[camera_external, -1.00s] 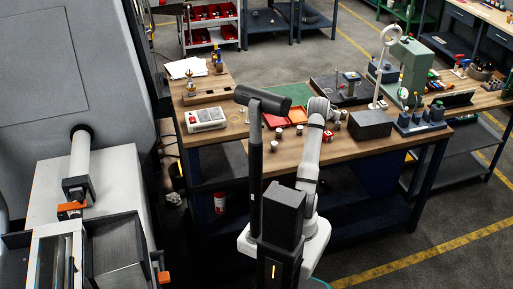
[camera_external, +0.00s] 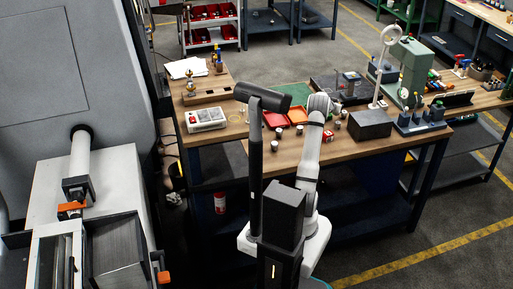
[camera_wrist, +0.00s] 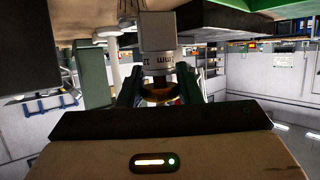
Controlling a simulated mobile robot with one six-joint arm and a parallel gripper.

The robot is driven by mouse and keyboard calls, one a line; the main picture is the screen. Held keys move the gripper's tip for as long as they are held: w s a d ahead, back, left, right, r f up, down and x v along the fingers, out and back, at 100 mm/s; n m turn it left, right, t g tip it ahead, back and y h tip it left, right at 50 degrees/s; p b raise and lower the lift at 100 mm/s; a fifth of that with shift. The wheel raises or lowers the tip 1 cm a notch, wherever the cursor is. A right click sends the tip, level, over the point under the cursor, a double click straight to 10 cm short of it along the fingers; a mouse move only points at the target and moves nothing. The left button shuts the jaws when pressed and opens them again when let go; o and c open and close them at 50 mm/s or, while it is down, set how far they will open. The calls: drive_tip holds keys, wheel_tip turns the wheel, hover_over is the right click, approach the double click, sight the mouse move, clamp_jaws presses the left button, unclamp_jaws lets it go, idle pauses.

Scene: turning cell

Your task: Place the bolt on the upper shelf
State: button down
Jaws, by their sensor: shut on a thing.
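In the wrist view my gripper (camera_wrist: 160,88) has its two dark fingers on either side of a piece with a brassy ring (camera_wrist: 160,97). A pale block (camera_wrist: 158,33) and a grey collar (camera_wrist: 159,60) with upside-down lettering show just beyond the fingers. I cannot tell whether the held piece is the bolt, or whether the block and collar belong to it. In the external view my arm reaches over the wooden workbench (camera_external: 350,150), and the arm hides the gripper. I cannot tell which surface is the upper shelf.
Several small cylinders stand on the bench, one of them left of my arm (camera_external: 274,146). An orange tray (camera_external: 297,115) and a red tray (camera_external: 275,120) lie behind. A dark box (camera_external: 371,125) stands to the right. A rack with red bins (camera_external: 240,30) is at the back.

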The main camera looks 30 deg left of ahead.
drive_tip(key=r, duration=0.2)
drive_tip(key=r+p, duration=0.1)
drive_tip(key=r, duration=0.3)
drive_tip(key=shift+s+d, duration=0.2)
drive_tip(key=shift+d, duration=0.1)
drive_tip(key=s+d+r+y, duration=0.1)
drive_tip(key=s+d, duration=0.4)
drive_tip(key=s, duration=0.7)
drive_tip(key=s+d+r+n, duration=0.1)
drive_tip(key=s+d, duration=0.4)
drive_tip(key=s, duration=0.7)
drive_tip(key=shift+d+r+n+y, duration=0.2)
drive_tip(key=shift+r+n+y, duration=0.15)
drive_tip(key=shift+r, duration=0.4)
